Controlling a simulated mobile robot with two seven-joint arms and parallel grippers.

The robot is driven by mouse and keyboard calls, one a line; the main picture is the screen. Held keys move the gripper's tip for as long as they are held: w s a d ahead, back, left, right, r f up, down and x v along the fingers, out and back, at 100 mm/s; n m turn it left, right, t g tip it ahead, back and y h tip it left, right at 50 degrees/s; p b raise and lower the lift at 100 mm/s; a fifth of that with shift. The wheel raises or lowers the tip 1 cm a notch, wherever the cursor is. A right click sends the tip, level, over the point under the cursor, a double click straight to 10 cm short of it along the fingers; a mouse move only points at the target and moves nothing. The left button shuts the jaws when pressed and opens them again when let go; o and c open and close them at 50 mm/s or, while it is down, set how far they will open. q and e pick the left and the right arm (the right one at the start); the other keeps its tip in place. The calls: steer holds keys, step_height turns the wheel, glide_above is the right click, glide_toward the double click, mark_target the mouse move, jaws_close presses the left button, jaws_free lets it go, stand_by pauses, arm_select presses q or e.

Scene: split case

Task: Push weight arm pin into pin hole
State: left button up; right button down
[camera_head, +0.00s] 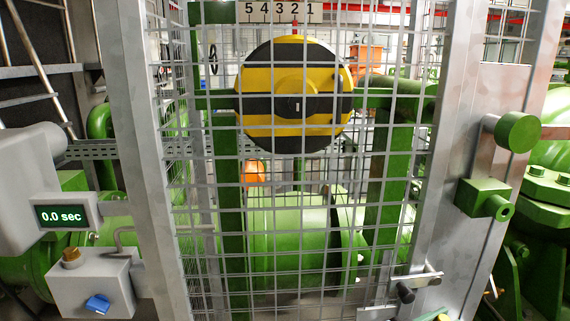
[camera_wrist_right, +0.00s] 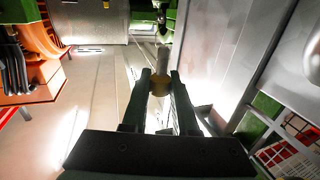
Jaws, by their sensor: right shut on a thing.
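A pale cylindrical shaft extends from that end, away from the gripper. The pin hole cannot be made out; I cannot tell whether the shaft's far end is inside anything. In the head view, a round weight with yellow and black stripes (camera_head: 296,124) hangs behind wire mesh. A green horizontal arm (camera_head: 400,102) runs beside it. Neither gripper can be clearly made out in the head view, and my left gripper is not seen.
A wire mesh cage (camera_head: 330,215) with grey posts (camera_head: 455,150) stands in front. A grey box with a blue knob (camera_head: 97,303) and a display reading 0.0 sec (camera_head: 62,216) are at left. A green cylinder (camera_head: 518,132) juts from the right post. A latch (camera_head: 415,284) sits low.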

steer(key=shift+s+a, duration=0.15)
steer(key=shift+a, duration=0.2)
step_height(320, 180, down, 9)
steer(key=s+a+n+t+y+b, duration=0.1)
steer(key=a+n+t+y+b, duration=0.1)
steer(key=n+t+y+b, duration=0.5)
arm_select(q)
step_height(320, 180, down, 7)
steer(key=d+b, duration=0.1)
steer(key=b, duration=0.3)
arm_select(e)
steer(key=s+a+n+t+y, duration=0.4)
steer(key=s+a+n+y, duration=0.3)
steer(key=y, duration=0.3)
arm_select(q)
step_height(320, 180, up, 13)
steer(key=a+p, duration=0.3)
steer(key=p, duration=1.5)
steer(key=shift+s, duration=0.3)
arm_select(e)
step_height(320, 180, up, 18)
steer(key=w, duration=0.1)
steer(key=shift+a, duration=0.4)
steer(key=shift+f, duration=0.1)
